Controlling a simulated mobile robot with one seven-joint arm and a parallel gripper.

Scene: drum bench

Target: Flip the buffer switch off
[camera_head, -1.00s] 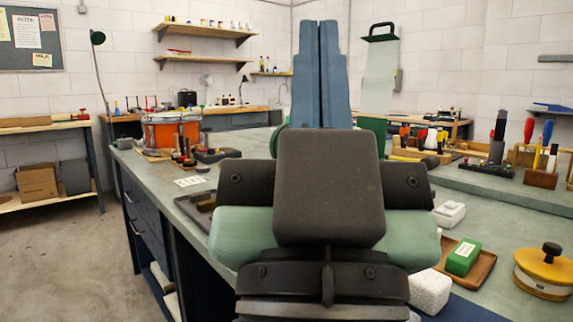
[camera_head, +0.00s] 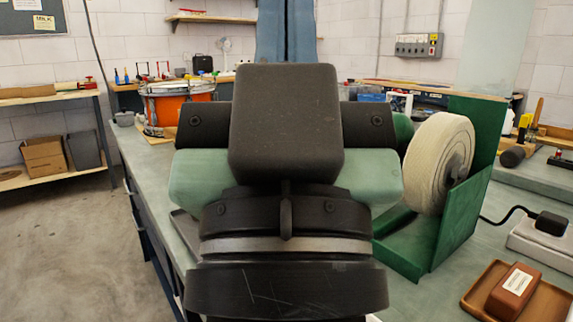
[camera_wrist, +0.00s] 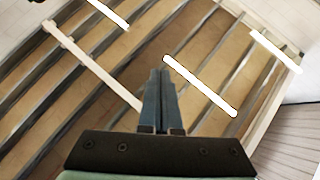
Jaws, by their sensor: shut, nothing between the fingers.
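The buffer shows at the right in the head view, with a pale round wheel (camera_head: 436,165) and a green housing (camera_head: 483,140). A pale translucent panel (camera_head: 494,50) rises above the housing. I cannot make out its switch; my arm hides the buffer's left part. My gripper (camera_wrist: 160,73) is shut and empty, and points up toward the ceiling in the wrist view. In the head view its blue fingers (camera_head: 286,32) stand upright left of the buffer, with their tips cut off at the top edge. It touches nothing that I can see.
A black cord runs right from the buffer to a black block (camera_head: 551,223). A brown block (camera_head: 514,288) lies on a wooden tray (camera_head: 467,300) at the near right. An orange drum (camera_head: 178,107) stands at the back left. The floor (camera_head: 60,240) at left is clear.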

